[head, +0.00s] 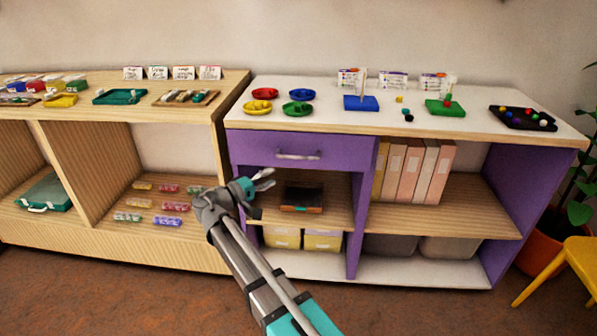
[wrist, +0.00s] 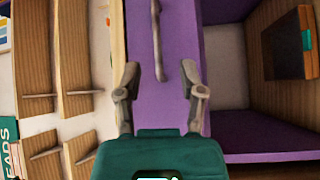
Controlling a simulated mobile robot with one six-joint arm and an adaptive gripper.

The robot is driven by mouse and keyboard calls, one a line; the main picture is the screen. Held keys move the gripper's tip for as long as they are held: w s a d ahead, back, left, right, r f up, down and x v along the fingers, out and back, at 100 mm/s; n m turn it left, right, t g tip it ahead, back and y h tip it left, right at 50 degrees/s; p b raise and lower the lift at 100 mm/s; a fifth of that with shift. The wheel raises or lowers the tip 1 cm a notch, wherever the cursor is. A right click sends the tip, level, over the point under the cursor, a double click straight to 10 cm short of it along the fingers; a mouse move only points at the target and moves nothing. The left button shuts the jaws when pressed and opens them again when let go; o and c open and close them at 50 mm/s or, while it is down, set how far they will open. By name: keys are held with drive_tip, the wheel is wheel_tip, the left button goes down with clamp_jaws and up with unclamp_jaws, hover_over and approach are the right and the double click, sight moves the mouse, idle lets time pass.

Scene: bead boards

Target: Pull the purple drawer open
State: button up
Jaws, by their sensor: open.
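The purple drawer (head: 255,150) is at the upper left of the purple and white shelf unit, and its front looks flush with the frame. A silver bar handle (head: 298,155) runs across its middle. My gripper (head: 267,180) is open and empty, in front of the unit, left of and lower than the handle in the head view. In the wrist view, the drawer front (wrist: 186,65) fills the middle and the handle (wrist: 157,40) shows upright. The handle lies ahead of the gap between my open fingers (wrist: 160,72), apart from both.
Below the drawer, a dark box (head: 302,196) sits on a shelf above yellow bins (head: 281,238). Bead boards and coloured bowls (head: 298,109) stand on the white top. A wooden shelf unit (head: 178,240) adjoins on the left. A yellow chair (head: 575,262) is at right.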

sight(297, 158)
drive_tip(key=a, duration=0.1)
drive_tip(key=a+t, duration=0.1)
drive_tip(key=shift+s+a+f+b, duration=0.1)
drive_tip(key=shift+s+a+b, duration=0.1)
drive_tip(key=shift+a+b, duration=0.15)
drive_tip(key=shift+d, duration=0.1)
drive_tip(key=p+x, duration=0.2)
drive_tip(key=x, duration=1.1)
drive_tip(key=shift+w+d, duration=0.25)
drive_tip(key=shift+d, duration=0.1)
clamp_jaws()
drive_tip(key=shift+d, duration=0.15)
drive_tip(key=shift+s, duration=0.2)
